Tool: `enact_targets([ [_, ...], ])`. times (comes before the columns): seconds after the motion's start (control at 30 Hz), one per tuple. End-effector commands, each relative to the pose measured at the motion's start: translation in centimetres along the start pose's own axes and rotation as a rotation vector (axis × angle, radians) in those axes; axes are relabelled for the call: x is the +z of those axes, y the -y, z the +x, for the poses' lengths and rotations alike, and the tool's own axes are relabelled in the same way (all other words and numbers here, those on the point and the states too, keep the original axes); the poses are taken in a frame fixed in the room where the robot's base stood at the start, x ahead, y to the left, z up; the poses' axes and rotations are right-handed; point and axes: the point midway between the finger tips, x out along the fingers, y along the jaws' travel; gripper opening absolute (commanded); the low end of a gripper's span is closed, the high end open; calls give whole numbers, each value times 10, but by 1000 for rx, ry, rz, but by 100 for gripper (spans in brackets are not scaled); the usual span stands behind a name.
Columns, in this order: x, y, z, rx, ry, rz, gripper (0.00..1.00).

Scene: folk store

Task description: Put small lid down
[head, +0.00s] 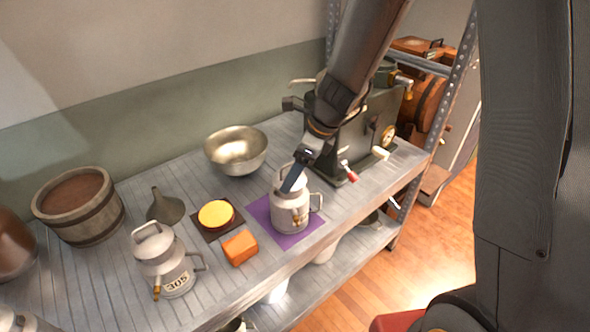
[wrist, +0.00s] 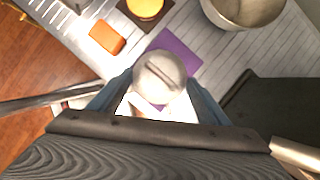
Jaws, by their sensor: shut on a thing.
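My gripper (head: 294,180) is shut on the small lid and points down at the small metal can. The small lid (wrist: 160,72) is a round grey metal piece with a bar handle, between the fingers in the wrist view. In the head view the fingers partly hide the lid, at the can's mouth. I cannot tell whether it rests on the rim. The can (head: 290,214) stands upright on a purple mat (head: 262,212), with a side handle and a brass spout.
A second can (head: 165,265) marked 305, an orange block (head: 240,248), a yellow round piece (head: 216,214) on a dark mat, a funnel (head: 165,208), a metal bowl (head: 236,152) and a wooden bucket (head: 80,208) share the bench. A machine (head: 365,125) stands behind, right.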

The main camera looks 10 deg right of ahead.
Motion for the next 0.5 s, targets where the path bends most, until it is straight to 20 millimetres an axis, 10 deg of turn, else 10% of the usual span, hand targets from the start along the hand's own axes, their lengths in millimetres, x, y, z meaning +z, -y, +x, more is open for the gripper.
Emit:
enact_targets([
  [0.23, -2, 0, 5, 0, 0, 0, 47],
  [0.3, -2, 0, 4, 0, 0, 0, 80],
  [0.5, -2, 0, 4, 0, 0, 0, 89],
])
